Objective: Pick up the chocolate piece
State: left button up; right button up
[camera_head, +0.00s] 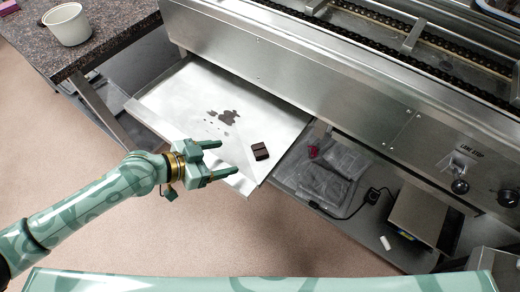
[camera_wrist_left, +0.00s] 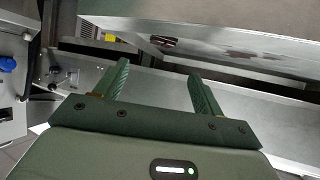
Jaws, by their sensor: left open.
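The chocolate piece (camera_head: 260,151) is a small dark brown block lying on the white-lined tray (camera_head: 170,100), near its right front corner. In the left wrist view the chocolate piece (camera_wrist_left: 162,41) shows as a small dark shape at the top, beyond the fingers. My left gripper (camera_head: 224,160) is open and empty, just left of the chocolate piece and apart from it, at the tray's front edge. In the left wrist view my left gripper (camera_wrist_left: 158,80) shows its two green fingers spread with nothing between them. My right gripper does not show.
A dark brown smear (camera_head: 224,117) marks the tray. A steel conveyor machine (camera_head: 310,70) stands behind it. A lower shelf at right holds plastic bags (camera_head: 335,170) and a scale (camera_head: 417,213). A speckled counter (camera_head: 100,30) carries a white pot (camera_head: 68,25). The floor at left is clear.

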pick_arm(q)
jog(key=b, duration=0.1)
send_near(260, 149)
jog(key=shift+s+x, duration=0.2)
jog(key=shift+x, duration=0.9)
jog(key=b+x, duration=0.1)
jog(key=x, duration=0.4)
jog(key=shift+w+f+b, duration=0.25)
jog(key=shift+b, duration=0.15)
jog(key=shift+r, duration=0.1)
jog(key=c, duration=1)
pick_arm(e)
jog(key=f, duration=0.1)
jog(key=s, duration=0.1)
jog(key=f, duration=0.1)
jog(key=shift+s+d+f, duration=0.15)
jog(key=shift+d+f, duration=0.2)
